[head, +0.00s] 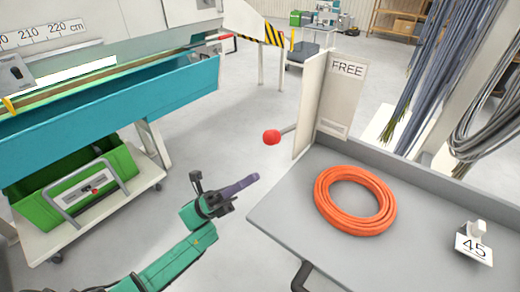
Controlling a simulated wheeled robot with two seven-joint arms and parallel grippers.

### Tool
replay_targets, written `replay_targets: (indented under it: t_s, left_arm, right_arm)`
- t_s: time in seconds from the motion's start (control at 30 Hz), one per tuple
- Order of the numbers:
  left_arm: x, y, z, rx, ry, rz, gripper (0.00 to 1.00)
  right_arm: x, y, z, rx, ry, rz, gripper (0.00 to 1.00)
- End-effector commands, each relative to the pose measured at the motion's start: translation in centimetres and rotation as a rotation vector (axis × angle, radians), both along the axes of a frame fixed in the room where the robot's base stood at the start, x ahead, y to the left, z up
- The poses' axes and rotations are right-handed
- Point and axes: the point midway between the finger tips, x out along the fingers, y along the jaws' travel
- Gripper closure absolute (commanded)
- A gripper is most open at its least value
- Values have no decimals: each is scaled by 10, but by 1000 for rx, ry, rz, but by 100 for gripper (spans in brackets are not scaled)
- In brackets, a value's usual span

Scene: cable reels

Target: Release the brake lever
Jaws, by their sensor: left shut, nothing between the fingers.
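The brake lever shows as a red ball knob (271,137) on a short grey rod. The rod comes out from the side of a beige upright panel (309,103) at the left rear corner of the grey table. A label reading FREE (347,68) is on the panel's front-right face. My left gripper (254,178) is below and slightly left of the knob in the picture, apart from it. Its purple fingers are shut and empty, pointing to the right and up. My right gripper is not in view.
An orange cable coil (330,214) lies on the grey table (285,222), with a tag marked 45 (473,248) to its right. Cables hang at the right rear. A teal bench (120,108) with a green crate (120,160) below stands left. Floor between is clear.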

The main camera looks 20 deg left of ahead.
Motion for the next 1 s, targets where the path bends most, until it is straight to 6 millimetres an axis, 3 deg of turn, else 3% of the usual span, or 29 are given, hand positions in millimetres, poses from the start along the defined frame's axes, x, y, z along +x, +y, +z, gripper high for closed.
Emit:
replay_targets:
  t_s: [0.13,0.33,0.87,1.0]
  left_arm:
    - [4,-22,28,-3,-3,-3,100]
    - [21,-22,52,0,-1,-1,100]
    - [24,-22,58,2,7,-1,100]
    - [24,-22,63,10,26,-1,100]
  right_arm:
    - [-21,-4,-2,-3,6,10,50]
    - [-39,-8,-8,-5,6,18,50]
    - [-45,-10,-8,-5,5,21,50]
    - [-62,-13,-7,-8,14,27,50]
